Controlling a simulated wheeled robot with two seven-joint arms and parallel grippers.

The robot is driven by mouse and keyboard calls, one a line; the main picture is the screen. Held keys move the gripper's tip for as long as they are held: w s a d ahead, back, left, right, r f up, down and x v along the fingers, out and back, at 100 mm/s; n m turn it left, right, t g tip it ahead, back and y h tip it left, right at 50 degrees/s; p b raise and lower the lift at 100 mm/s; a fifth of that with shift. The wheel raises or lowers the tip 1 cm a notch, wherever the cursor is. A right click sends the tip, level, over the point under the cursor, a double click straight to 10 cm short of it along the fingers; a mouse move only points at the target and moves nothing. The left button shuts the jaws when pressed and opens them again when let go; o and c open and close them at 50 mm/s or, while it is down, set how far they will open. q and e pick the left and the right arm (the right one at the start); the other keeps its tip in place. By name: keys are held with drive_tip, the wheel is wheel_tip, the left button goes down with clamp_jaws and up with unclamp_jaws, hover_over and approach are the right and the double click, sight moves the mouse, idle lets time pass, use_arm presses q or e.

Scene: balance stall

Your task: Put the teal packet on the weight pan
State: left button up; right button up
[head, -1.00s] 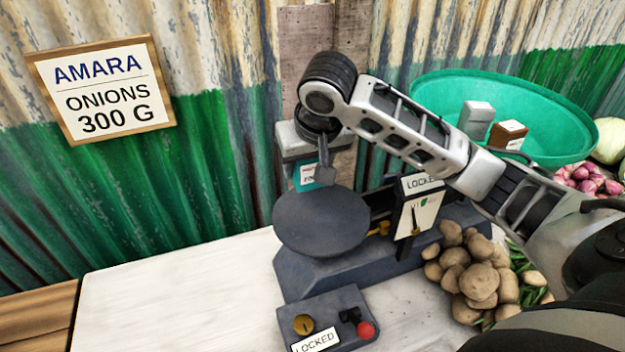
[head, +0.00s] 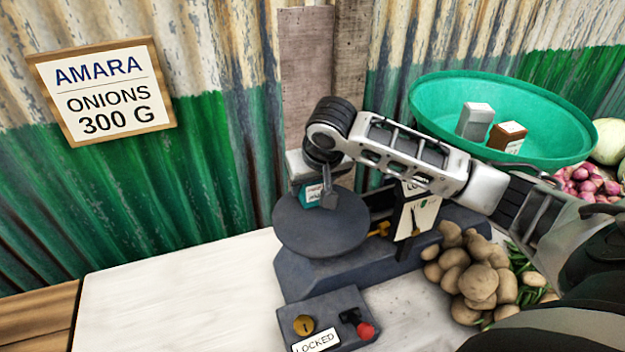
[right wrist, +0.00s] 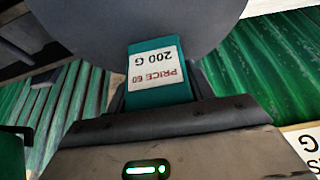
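The teal packet (head: 311,197) is in my right gripper (head: 327,196), at the far part of the round dark-grey weight pan (head: 318,232) in the head view. I cannot tell whether it touches the pan. In the right wrist view the packet (right wrist: 158,92) shows a white label reading "PRICE 60" and "200 G", with the fingers close on both sides. The pan (right wrist: 140,22) lies just beyond it there. The gripper hides part of the packet in the head view. My left gripper is not in view.
The balance's dial plate (head: 417,217) stands right of the pan, under my right arm. A control box (head: 327,318) reading "LOCKED" is in front. A green basin (head: 440,100) holds a grey box (head: 475,121) and a brown box (head: 507,137). Potatoes (head: 475,270) lie right; the left tabletop (head: 180,290) is clear.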

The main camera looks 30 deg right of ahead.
drive_tip(key=o, duration=0.3)
drive_tip(key=shift+o, duration=0.2)
drive_tip(key=v, duration=1.2)
drive_tip(key=shift+r, duration=0.15)
drive_tip(key=shift+s, duration=0.15)
